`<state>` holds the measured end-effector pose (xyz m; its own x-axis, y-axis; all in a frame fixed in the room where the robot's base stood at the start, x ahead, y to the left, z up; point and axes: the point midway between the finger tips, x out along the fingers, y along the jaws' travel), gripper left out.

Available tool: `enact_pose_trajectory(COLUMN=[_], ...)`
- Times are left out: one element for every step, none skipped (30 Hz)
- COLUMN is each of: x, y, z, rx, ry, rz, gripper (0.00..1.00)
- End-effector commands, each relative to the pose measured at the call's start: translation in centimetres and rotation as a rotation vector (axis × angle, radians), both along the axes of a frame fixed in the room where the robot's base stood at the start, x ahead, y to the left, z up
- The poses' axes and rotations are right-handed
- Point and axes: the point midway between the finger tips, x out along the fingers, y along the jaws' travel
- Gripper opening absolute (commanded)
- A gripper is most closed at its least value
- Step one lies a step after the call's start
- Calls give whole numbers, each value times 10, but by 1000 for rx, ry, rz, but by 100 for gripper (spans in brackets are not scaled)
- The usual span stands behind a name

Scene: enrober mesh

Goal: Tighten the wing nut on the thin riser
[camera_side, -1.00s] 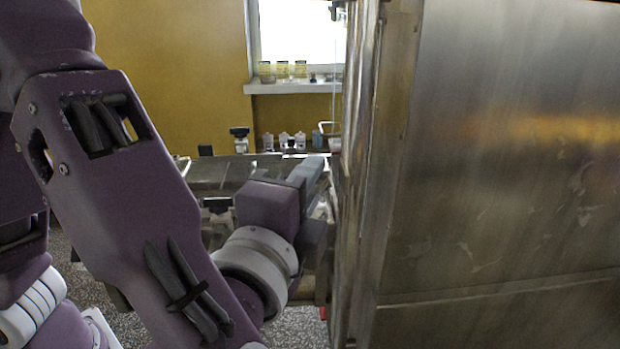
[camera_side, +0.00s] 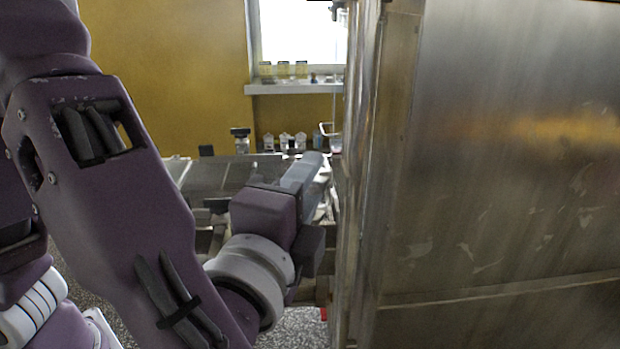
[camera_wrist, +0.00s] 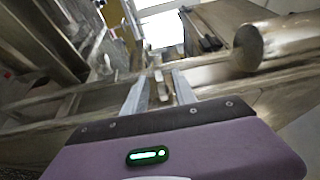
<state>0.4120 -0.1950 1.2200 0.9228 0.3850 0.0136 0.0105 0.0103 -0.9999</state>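In the wrist view my gripper (camera_wrist: 158,84) has its two pale fingers apart. A small, thin metal piece (camera_wrist: 161,86) shows between them, beyond the palm. It may be the riser or its wing nut, but blur hides its shape, and I cannot tell whether the fingers touch it. In the side view my gripper (camera_side: 304,172) points away to the upper right, close to the left edge of the big steel panel. The wing nut and the thin riser cannot be made out in the side view.
The large steel panel (camera_side: 500,170) fills the right of the side view. A metal frame (camera_side: 215,172) lies behind my gripper. Several small jars (camera_side: 284,141) stand at the back.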

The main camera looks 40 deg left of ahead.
Motion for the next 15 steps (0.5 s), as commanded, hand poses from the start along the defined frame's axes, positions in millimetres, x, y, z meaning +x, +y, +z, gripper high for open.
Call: enact_pose_trajectory(x=[-9,-16,-24,-30,-35,-41,-46,-49,-53,-55,-56,-57,-57,-57,-57], y=[-5,-8,-11,-13,-16,-18,-20,-21,-22,-23,-23,-23,-23,-23,-23], z=[0,0,0,-1,-1,-1,-1,-1,-1,-1,-1,-1,-1,-1,-1], rx=[0,1,1,1,1,1,1,1,1,1,0,0,0,0,0], ry=[0,0,0,0,0,0,-1,0,0,-1,-1,-1,-1,-1,-1], rz=[-6,-6,-6,-5,-5,-4,-3,-3,-2,-1,-1,0,0,0,0], gripper=[33,33,33,33,33,33,33,33,33,33,33,33,33,33,33])
